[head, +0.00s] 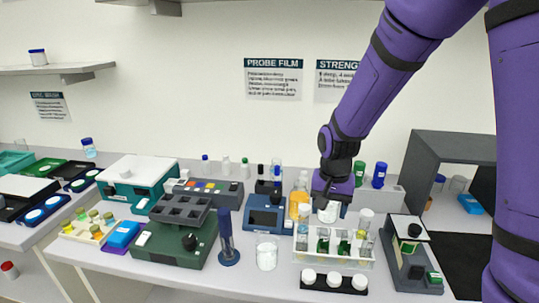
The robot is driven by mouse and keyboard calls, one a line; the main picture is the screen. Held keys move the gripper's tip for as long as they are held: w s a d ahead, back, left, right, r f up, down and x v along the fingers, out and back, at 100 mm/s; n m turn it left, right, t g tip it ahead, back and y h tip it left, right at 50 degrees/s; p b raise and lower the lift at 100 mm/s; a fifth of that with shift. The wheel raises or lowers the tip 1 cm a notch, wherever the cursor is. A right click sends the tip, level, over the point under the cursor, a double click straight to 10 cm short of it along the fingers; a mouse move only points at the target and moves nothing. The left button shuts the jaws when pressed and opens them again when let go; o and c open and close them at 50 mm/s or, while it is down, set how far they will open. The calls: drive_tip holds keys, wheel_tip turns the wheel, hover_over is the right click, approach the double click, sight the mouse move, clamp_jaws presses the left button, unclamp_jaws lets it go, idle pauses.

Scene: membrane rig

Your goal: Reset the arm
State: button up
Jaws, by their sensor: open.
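My arm is purple and reaches down from the upper right in the head view. My gripper (327,208) points down over the bench, just above and behind the back edge of a white tube rack (335,262). Its jaws are open, and a white, cap-like thing shows right at the fingertips. I cannot tell whether the jaws touch it. The rack holds several clear tubes with green contents. The gripper hides part of what stands behind the rack.
A blue-grey device (264,219) and a clear beaker (267,253) stand left of the rack. A dark block with white caps (334,281) lies in front. A dark grey stand (410,262) and an open dark cabinet (440,148) are at right. Clear air lies above the bench's left half.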

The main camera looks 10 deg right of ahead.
drive_tip(key=s+d+r+n+t+y, duration=0.15)
drive_tip(key=s+r, duration=0.25)
drive_tip(key=r, duration=0.4)
drive_tip(key=s+d+r+n+t+h, duration=0.1)
drive_tip(key=s+d+r, duration=0.2)
drive_tip(key=s+r, duration=0.3)
drive_tip(key=s+d+r+n+t, duration=0.2)
drive_tip(key=s+r, duration=0.6)
drive_tip(key=s, duration=0.2)
drive_tip(key=shift+s+d+t, duration=0.15)
drive_tip(key=shift+s+t, duration=0.1)
drive_tip(key=shift+t, duration=0.1)
drive_tip(key=shift+r+n, duration=0.1)
drive_tip(key=shift+n, duration=0.15)
